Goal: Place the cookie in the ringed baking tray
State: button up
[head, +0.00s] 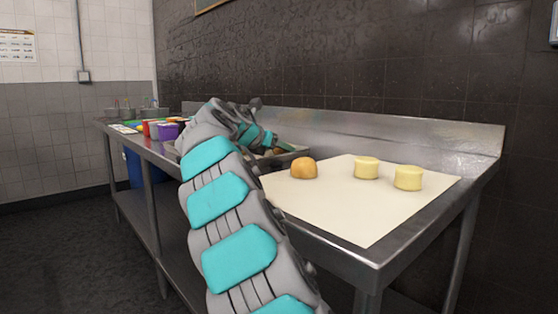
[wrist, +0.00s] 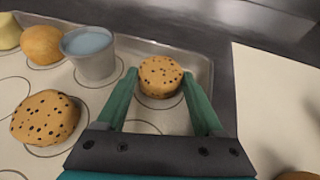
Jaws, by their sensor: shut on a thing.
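My gripper (wrist: 160,80) is shut on a round cookie with dark chips (wrist: 160,77), held between the fingertips. The cookie is over the right end of the baking tray (wrist: 135,47), close to its rim. Part of a ring shows around and below it; I cannot tell whether it touches the tray floor. Another chip cookie (wrist: 45,117) lies on a ring at the tray's left. In the head view my gripper (head: 270,142) is low at the tray (head: 297,149), and my arm hides much of the tray; the held cookie is not clear there.
In the tray are a metal cup (wrist: 95,65), an orange-brown bun (wrist: 42,45) and a pale yellow piece (wrist: 8,32). A cream sheet (head: 350,215) right of the tray holds a bun (head: 304,168) and two yellow cylinders (head: 366,168). Coloured containers (head: 168,131) stand farther left.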

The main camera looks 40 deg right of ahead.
jog(key=o, duration=1.1)
jog(key=p+v, duration=0.1)
jog(key=v, duration=1.1)
jog(key=shift+f, duration=0.1)
